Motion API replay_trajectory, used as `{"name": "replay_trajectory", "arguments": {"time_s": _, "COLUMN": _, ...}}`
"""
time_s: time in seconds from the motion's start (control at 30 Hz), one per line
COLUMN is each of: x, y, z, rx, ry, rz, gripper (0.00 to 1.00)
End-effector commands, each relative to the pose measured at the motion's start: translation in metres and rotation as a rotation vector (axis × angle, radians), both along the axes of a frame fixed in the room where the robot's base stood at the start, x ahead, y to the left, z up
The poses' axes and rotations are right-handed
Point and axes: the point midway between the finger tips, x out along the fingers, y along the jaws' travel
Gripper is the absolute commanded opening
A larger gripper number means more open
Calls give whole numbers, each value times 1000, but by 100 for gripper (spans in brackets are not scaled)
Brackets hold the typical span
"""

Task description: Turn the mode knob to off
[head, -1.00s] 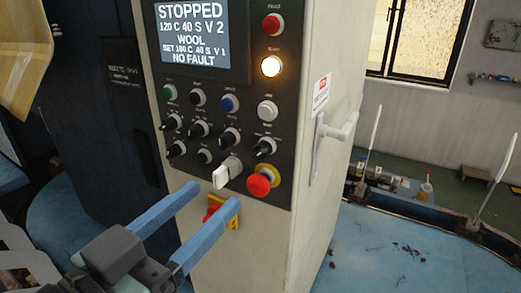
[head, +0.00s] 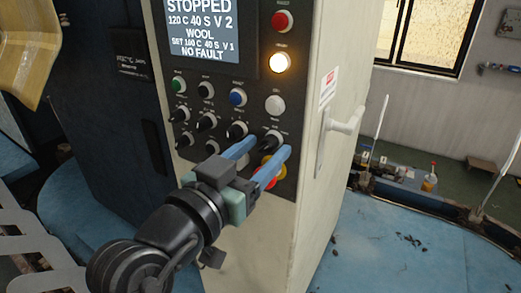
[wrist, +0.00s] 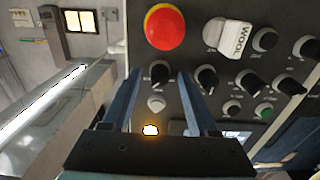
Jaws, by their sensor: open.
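The control panel (head: 218,120) carries several black knobs; their labels are too small to read, so I cannot tell by name which is the mode knob. One black knob (head: 272,138) sits at the right end of its row. It also shows in the wrist view (wrist: 158,72), between my fingertips. My gripper (head: 268,147) is open at the panel, its blue fingers on either side of this knob; I cannot tell whether they touch it. It also shows in the wrist view (wrist: 160,78). The screen (head: 208,32) reads STOPPED and NO FAULT.
A red mushroom button (wrist: 165,27) and a white knob marked WOOL (wrist: 235,38) are close to my fingers. A lit lamp (head: 279,62) is above them in the head view. A door handle (head: 345,124) sticks out on the cabinet's right side.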

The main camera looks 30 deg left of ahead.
Motion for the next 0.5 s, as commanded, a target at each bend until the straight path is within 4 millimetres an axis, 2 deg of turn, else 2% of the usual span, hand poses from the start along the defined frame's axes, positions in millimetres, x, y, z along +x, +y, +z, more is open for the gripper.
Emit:
{"name": "replay_trajectory", "arguments": {"time_s": 0.03, "x": 0, "y": 0, "z": 0, "rx": 0, "ry": 0, "rz": 0, "gripper": 54}}
{"name": "replay_trajectory", "arguments": {"time_s": 0.33, "x": 0, "y": 0, "z": 0, "rx": -1, "ry": 0, "rz": 0, "gripper": 0}}
{"name": "replay_trajectory", "arguments": {"time_s": 0.5, "x": -1, "y": 0, "z": 0, "rx": -1, "ry": 0, "rz": 0, "gripper": 0}}
